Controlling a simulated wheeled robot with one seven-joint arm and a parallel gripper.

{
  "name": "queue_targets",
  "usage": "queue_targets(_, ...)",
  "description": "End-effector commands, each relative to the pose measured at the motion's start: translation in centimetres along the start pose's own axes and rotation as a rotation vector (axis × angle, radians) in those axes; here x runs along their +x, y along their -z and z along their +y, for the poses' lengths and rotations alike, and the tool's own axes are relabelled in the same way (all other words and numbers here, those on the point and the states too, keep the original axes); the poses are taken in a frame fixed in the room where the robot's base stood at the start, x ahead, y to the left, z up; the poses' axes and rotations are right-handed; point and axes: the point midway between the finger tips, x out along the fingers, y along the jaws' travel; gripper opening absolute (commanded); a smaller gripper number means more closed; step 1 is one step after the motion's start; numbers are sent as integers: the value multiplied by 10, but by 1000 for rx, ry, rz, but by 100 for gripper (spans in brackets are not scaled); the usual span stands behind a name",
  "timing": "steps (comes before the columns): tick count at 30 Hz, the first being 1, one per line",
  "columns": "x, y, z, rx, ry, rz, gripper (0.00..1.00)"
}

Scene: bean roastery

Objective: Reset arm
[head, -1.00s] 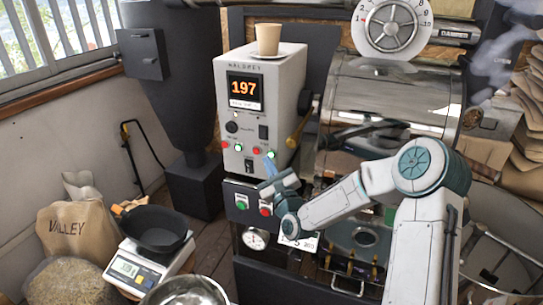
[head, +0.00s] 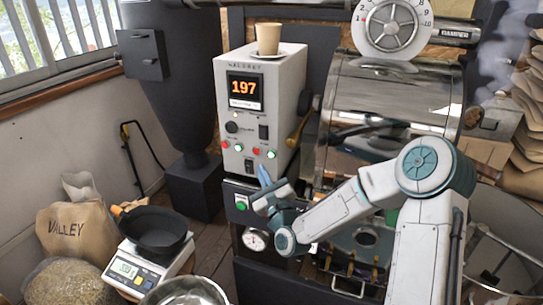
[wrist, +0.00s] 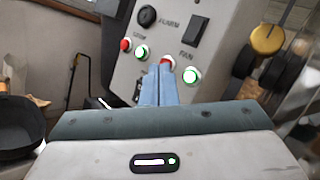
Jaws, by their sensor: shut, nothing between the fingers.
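My gripper (head: 264,176) is in front of the lower part of the grey roaster control box (head: 243,118). Its two blue fingers are together and empty in the wrist view (wrist: 160,70). There they overlap the lower edge of a red button (wrist: 167,62); whether they touch it I cannot tell. A lit green button (wrist: 191,75) is just right of the fingertips. In the head view my arm reaches in from the right, bent at the elbow, with the gripper pointing up and left.
A paper cup (head: 268,38) stands on the box. The steel drum (head: 385,100) is behind my arm. A scale (head: 127,268) carrying a black pan (head: 158,232), a steel bowl (head: 186,292) and a sack (head: 75,235) are at lower left. A brass-coloured knob (wrist: 267,40) projects at right.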

Motion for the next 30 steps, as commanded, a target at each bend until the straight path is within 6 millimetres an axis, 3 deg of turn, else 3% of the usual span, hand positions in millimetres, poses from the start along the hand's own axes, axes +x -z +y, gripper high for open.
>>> queue_targets(8,0,0,0,0,0,0,0)
queue_targets(11,0,0,8,-106,-62,32,0)
queue_targets(15,-9,10,22,-419,-242,128,0)
queue_targets(20,-31,24,22,-814,-477,242,0)
queue_targets(25,-66,32,2,-1180,-730,342,0)
queue_targets(30,-111,27,-28,-1465,-997,416,0)
